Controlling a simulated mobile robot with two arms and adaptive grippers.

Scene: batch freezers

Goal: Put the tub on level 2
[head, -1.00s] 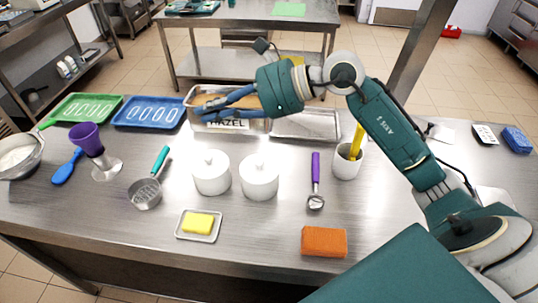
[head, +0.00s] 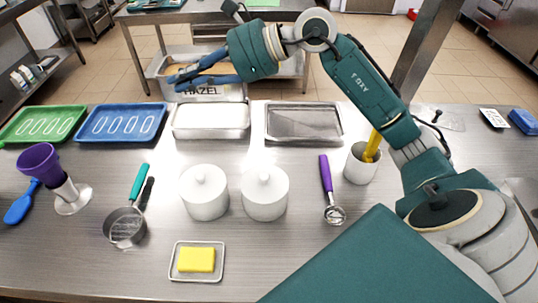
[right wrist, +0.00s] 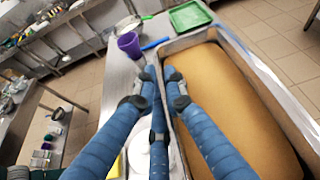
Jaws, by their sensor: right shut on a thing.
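The tub is a long metal pan with a HAZEL label, filled with tan contents. In the head view the tub (head: 201,91) hangs in the air beyond the far edge of the counter. My right gripper (head: 183,80) is shut on the tub's near rim. In the right wrist view the tub (right wrist: 262,78) fills the right side, and the blue fingers of my right gripper (right wrist: 161,76) close at its rim. My left gripper is not in view. No shelf marked as level 2 shows.
Two white lidded pots (head: 204,205) stand nearer. A steel table (head: 270,17) stands behind.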

